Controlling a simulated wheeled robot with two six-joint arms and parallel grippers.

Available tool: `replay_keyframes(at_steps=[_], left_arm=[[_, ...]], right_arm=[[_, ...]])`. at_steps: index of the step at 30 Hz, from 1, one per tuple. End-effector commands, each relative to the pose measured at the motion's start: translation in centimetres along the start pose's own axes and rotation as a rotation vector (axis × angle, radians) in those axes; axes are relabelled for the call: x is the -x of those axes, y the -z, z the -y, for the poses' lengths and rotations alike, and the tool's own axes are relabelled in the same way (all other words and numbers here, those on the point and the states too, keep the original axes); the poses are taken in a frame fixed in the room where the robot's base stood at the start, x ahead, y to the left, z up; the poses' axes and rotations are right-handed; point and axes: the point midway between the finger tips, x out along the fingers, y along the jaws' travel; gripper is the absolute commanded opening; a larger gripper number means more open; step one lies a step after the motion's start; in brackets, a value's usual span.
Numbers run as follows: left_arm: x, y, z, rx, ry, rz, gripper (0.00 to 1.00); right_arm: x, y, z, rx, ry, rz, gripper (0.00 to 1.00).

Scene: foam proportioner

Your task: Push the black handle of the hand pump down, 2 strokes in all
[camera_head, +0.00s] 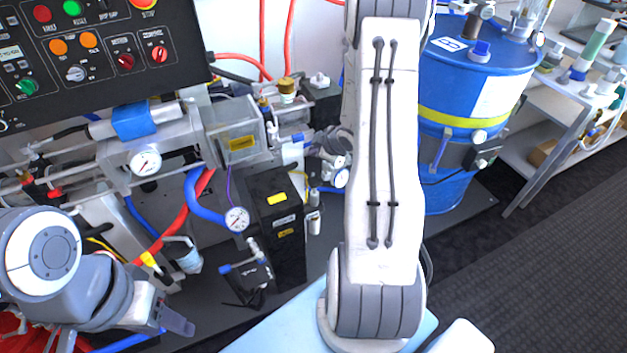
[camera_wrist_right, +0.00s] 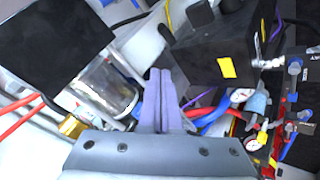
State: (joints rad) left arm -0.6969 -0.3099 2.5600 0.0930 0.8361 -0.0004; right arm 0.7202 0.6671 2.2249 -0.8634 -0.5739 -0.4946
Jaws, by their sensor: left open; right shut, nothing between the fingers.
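I cannot make out the hand pump's black handle for certain in either view. My right gripper (camera_wrist_right: 158,100) is shut and empty, its two fingers together in the right wrist view. A black block (camera_wrist_right: 45,45) and a shiny metal cylinder (camera_wrist_right: 108,85) are left of the fingers there. In the head view my right gripper (camera_head: 315,140) is partly hidden behind my forearm, near the pipework above a black box (camera_head: 278,225) with yellow labels, which also shows in the wrist view (camera_wrist_right: 215,50). My left gripper (camera_head: 178,322) is open at the lower left, away from the pipework.
A control panel (camera_head: 95,55) with coloured buttons is at the upper left. Gauges (camera_head: 146,162), a blue hose (camera_head: 200,197) and red hoses crowd the left. A blue drum (camera_head: 465,85) stands right of my right arm. The dark floor (camera_head: 540,270) at lower right is clear.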

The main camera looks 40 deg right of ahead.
Motion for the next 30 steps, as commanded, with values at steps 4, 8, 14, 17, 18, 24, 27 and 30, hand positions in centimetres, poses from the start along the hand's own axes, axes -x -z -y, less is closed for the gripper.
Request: replay_keyframes(at_steps=[4,8,14,17,18,24,27,30], left_arm=[[0.0,0.0,0.0,0.000,0.000,0.000,0.51],[0.0,0.0,0.0,0.000,0.000,0.000,0.51],[0.0,0.0,0.0,0.000,0.000,0.000,0.51],[-0.3,0.0,0.0,0.000,0.000,0.000,0.51],[-0.4,0.0,0.0,0.000,0.000,0.000,0.51],[-2.1,-0.1,0.1,0.000,0.000,0.000,0.51],[-3.4,-0.2,0.2,0.000,0.000,0.000,0.51],[-4.7,-0.2,0.3,0.000,0.000,0.000,0.51]], right_arm=[[-0.5,-1.3,-0.3,0.040,-0.008,-0.047,0.00],[-0.5,-1.3,-0.3,0.047,-0.008,-0.054,0.00],[-0.5,-1.3,-0.3,0.046,-0.008,-0.052,0.00],[-0.7,-1.4,-0.2,0.045,-0.008,-0.052,0.00],[-0.8,-1.5,-0.1,0.045,-0.008,-0.052,0.00],[-2.2,-2.4,0.8,0.044,-0.008,-0.051,0.00],[-3.2,-3.0,1.4,0.045,-0.008,-0.051,0.00],[-4.3,-3.8,2.2,0.044,-0.008,-0.051,0.00]])
